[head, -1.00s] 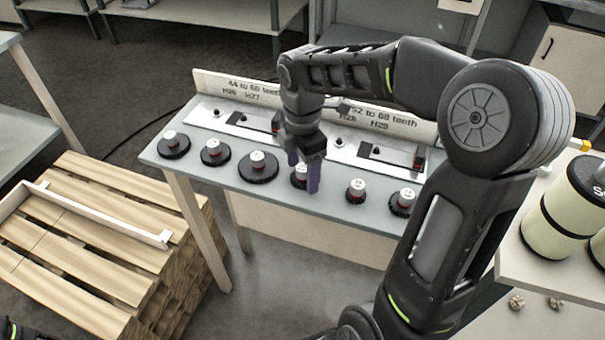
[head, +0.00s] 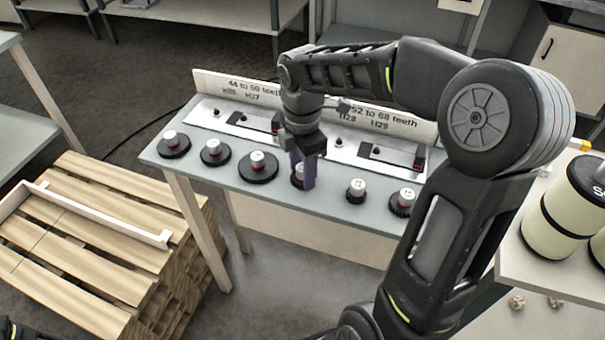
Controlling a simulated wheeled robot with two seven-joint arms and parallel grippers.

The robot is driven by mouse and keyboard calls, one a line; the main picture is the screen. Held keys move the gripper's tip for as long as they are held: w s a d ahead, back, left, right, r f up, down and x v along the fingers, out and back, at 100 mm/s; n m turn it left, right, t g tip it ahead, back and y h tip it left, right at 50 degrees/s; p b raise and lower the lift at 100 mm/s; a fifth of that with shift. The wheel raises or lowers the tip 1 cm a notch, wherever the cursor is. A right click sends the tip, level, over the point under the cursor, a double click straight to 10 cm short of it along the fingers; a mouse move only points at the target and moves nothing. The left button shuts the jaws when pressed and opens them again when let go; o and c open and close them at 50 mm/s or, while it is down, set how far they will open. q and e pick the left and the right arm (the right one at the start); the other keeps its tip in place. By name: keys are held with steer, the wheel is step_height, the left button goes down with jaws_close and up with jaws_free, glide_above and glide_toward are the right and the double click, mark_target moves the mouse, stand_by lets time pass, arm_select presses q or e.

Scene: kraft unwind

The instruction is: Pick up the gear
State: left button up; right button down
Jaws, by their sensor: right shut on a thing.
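Several dark gears with white-topped hubs stand in a row along the front of the grey table (head: 325,203). My right gripper (head: 303,176) points down over the row and is shut on the gear (head: 297,178) near the middle; its fingers hide most of that gear. I cannot tell whether this gear is lifted off the table. To its left are a large gear (head: 258,168), a smaller one (head: 215,153) and one at the left end (head: 173,146). To its right are a small gear (head: 356,191) and another (head: 402,201).
Metal plates (head: 230,126) with a labelled board (head: 238,90) stand behind the gears. A wooden pallet stack (head: 95,235) is at the lower left. Cream canisters (head: 560,212) stand on a white table at right. The floor in front of the grey table is clear.

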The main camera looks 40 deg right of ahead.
stand_by(0.5)
step_height(320, 180, up, 10)
stand_by(0.5)
stand_by(0.5)
